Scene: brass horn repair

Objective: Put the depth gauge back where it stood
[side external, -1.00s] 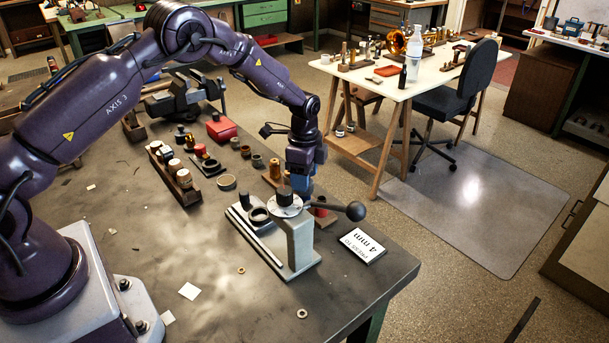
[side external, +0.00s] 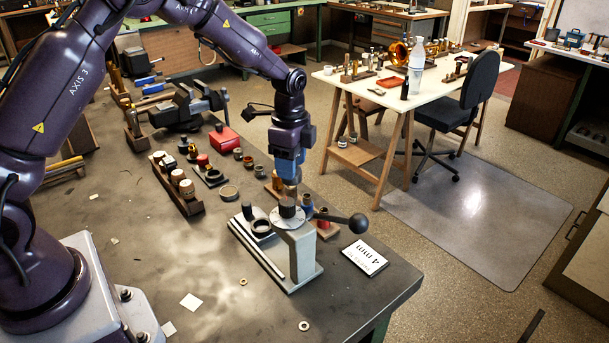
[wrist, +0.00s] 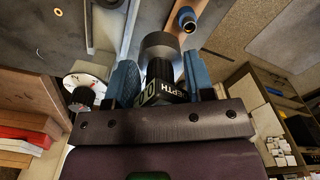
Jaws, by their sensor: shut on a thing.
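My gripper (wrist: 160,75), with blue fingers, is shut on the depth gauge (wrist: 160,48). In the wrist view the gauge has a grey round end and a dark body with white "DEPTH" lettering, partly hidden by the gripper's front edge. In the side view my gripper (side external: 289,172) points down above and behind the press stand (side external: 299,255), and the gauge is hard to make out there. A wooden rack (side external: 328,232) holding brass, blue-ringed and red parts lies behind the press stand. Its bare wood beside the gauge also shows in the wrist view. Which place in it is empty cannot be told.
The press stand's lever with a black ball (side external: 358,223) reaches right, near the rack. A "4 mm" sign (side external: 365,258) lies near the table edge. A wooden tray of jars (side external: 190,205), small rings and a red box (side external: 224,139) lie to the left. The front of the bench is mostly clear.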

